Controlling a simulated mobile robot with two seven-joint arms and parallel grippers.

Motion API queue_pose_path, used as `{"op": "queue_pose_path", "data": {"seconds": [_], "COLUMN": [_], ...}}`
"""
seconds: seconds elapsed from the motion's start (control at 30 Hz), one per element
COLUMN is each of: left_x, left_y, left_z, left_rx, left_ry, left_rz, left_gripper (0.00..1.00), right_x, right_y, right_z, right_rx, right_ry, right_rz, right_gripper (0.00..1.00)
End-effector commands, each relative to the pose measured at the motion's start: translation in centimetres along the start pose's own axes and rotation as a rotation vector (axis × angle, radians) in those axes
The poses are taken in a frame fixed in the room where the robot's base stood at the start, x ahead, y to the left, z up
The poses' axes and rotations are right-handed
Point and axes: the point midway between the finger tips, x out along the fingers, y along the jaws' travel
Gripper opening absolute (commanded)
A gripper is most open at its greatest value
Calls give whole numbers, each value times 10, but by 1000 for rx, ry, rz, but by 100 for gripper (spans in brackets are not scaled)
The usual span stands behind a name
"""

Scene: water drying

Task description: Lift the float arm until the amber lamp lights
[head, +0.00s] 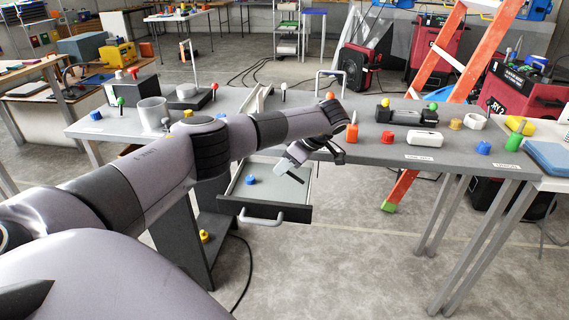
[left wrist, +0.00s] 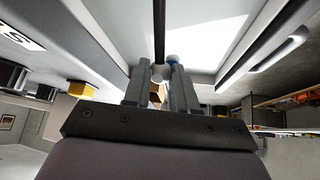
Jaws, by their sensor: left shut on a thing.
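My left gripper (head: 294,164) is low over the open drawer (head: 300,197) below the table's front edge. It is shut on a thin dark rod (head: 295,177). In the left wrist view my left gripper (left wrist: 158,88) has a small white rounded end and a brown piece between its fingers; the dark rod (left wrist: 160,32) runs up from there. I cannot tell whether this rod is the float arm. I cannot pick out a lit amber lamp; an orange ball (head: 330,96) shows behind my forearm. My right gripper is not in view.
A blue knobbed piece (head: 251,180) lies in the drawer, whose handle (head: 262,217) faces front. A clear beaker (head: 152,112) and a dark box with a post (head: 187,98) stand on the table's left. A white box (head: 425,138) and several small items fill the right.

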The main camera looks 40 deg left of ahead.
Motion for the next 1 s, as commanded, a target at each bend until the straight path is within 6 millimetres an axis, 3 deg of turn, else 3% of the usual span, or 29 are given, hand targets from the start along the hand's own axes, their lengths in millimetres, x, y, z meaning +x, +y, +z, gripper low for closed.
{"op": "queue_pose_path", "data": {"seconds": [0.33,0.37,0.4,0.43,0.77,1.0], "left_x": [0,0,0,0,-4,-40], "left_y": [0,0,0,0,0,1], "left_z": [-1,-1,-1,0,0,0], "left_rx": [0,0,0,0,1,0], "left_ry": [7,6,6,6,3,3], "left_rz": [0,0,0,0,1,4], "left_gripper": [0,36,49,51,51,51], "right_x": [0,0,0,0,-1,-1], "right_y": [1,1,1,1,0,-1], "right_z": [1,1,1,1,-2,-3], "right_rx": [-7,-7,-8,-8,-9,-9], "right_ry": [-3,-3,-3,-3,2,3], "right_rz": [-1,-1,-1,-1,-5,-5], "right_gripper": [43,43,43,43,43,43]}}
